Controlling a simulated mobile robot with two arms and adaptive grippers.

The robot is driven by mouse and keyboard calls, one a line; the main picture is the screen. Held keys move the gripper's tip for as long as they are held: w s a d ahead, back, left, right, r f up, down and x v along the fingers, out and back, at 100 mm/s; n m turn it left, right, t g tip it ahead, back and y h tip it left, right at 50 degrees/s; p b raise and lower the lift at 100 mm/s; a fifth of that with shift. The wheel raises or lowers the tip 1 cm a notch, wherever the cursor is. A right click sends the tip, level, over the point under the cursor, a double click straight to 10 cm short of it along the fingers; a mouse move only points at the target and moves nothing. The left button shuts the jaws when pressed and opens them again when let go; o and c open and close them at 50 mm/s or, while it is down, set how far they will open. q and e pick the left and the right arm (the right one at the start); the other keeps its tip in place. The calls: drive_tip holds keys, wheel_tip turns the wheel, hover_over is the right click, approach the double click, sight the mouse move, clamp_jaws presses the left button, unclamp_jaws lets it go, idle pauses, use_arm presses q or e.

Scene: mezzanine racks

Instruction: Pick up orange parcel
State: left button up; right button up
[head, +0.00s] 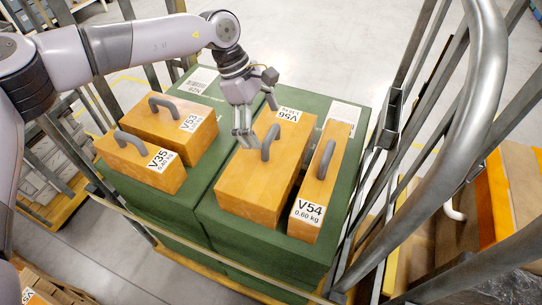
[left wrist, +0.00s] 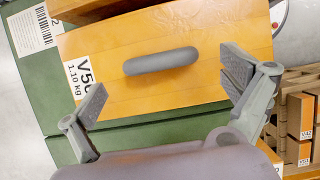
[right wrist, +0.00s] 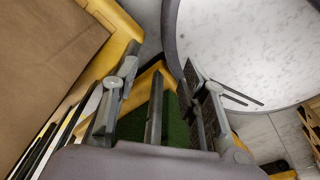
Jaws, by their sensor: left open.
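Several orange parcels with grey handles sit on green crates in the head view. The big parcel V56 (head: 250,185) has its handle (head: 270,142) on top. My left gripper (head: 256,122) is open at the far side of that handle, its fingers partly hiding the parcel. In the left wrist view the handle (left wrist: 162,61) lies ahead between the open fingers (left wrist: 165,85), apart from them. The other parcels are V54 (head: 318,190), V53 (head: 165,128) and V35 (head: 140,163). My right gripper (right wrist: 162,85) is open in the right wrist view, with no parcel between its fingers.
The green crates (head: 205,195) stand within a metal-framed cart, with thick grey rails (head: 455,165) at the right. A grey bar (right wrist: 153,115) shows between my right fingers. Shelves with more boxes (left wrist: 303,115) stand beyond. Grey floor (head: 320,40) is clear at the back.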

sight(270, 131)
use_arm(q)
drive_tip(key=p+x, duration=0.1)
drive_tip(key=x, duration=0.2)
drive_tip(key=shift+d+f+p, duration=0.25)
drive_tip(key=shift+p, duration=0.05)
drive_tip(key=shift+s+d+f, duration=0.1)
drive_tip(key=shift+f, duration=0.15)
use_arm(e)
drive_tip(key=s+r, duration=0.2)
drive_tip(key=shift+s+d, duration=0.2)
drive_tip(key=shift+s, duration=0.2)
use_arm(q)
drive_tip(key=shift+c, duration=0.2)
use_arm(e)
drive_tip(key=shift+w, duration=0.1)
use_arm(q)
drive_tip(key=c, duration=1.9)
drive_tip(key=shift+r, duration=0.1)
drive_tip(key=shift+c, duration=0.2)
use_arm(e)
drive_tip(key=shift+w, duration=0.35)
use_arm(q)
drive_tip(key=shift+r, duration=0.15)
